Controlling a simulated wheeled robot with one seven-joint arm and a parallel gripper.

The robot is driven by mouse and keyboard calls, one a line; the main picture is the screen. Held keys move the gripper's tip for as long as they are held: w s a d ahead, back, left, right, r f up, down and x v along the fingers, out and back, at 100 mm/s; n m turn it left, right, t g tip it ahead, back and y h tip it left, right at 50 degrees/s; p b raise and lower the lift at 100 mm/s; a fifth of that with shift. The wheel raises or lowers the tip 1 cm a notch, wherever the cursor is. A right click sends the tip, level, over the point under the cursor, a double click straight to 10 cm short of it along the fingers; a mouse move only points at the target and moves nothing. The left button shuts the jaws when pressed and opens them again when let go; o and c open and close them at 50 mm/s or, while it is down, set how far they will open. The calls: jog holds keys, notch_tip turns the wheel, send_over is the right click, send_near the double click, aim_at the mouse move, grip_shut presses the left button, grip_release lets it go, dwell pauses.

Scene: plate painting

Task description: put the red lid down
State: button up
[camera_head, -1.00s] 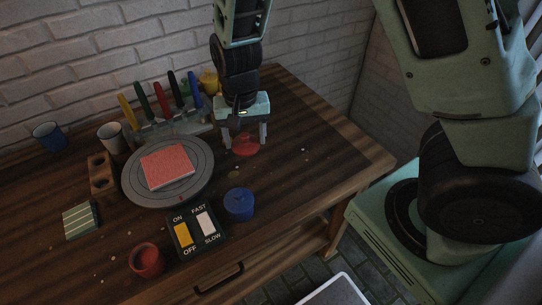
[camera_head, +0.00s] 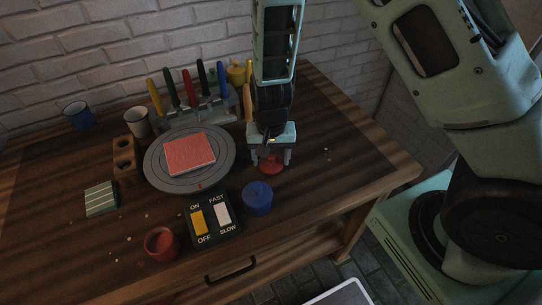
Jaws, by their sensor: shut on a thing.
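The red lid (camera_head: 271,165) is a small round disc, low at the tabletop to the right of the grey turntable. My gripper (camera_head: 271,160) points straight down over it, with its fingers shut on the lid. I cannot tell whether the lid touches the table (camera_head: 335,175). An open red pot (camera_head: 161,244) stands at the front of the table with its inside showing.
A grey turntable (camera_head: 152,172) carries a red square plate (camera_head: 190,153). A blue lidded pot (camera_head: 257,198) and a switch box (camera_head: 212,219) stand in front of my gripper. A rack of coloured tools (camera_head: 205,105) stands behind. The table's right side is clear.

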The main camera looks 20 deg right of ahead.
aim_at(271, 156)
jog(key=shift+f, duration=0.2)
jog(key=o, duration=1)
jog(key=shift+r, duration=0.1)
notch_tip(271, 156, up, 12)
jog(key=p, duration=0.1)
jog(key=s+a+r+n, duration=0.2)
jog(key=s+r+n, duration=0.1)
jog(key=s, duration=0.3)
jog(key=s+a+r+n, duration=0.2)
jog(key=s+r+n, duration=0.2)
jog(key=s, duration=0.3)
jog(key=s+a+r+n, duration=0.2)
jog(key=s+r+n, duration=0.1)
jog(key=s+n, duration=0.2)
jog(key=shift+s+a+r+y, duration=0.1)
jog(key=shift+s+r+y, duration=0.1)
jog(key=shift+s, duration=0.35)
jog(key=shift+s+r+y, duration=0.1)
jog(key=shift+s+r, duration=0.1)
jog(key=shift+s, duration=0.3)
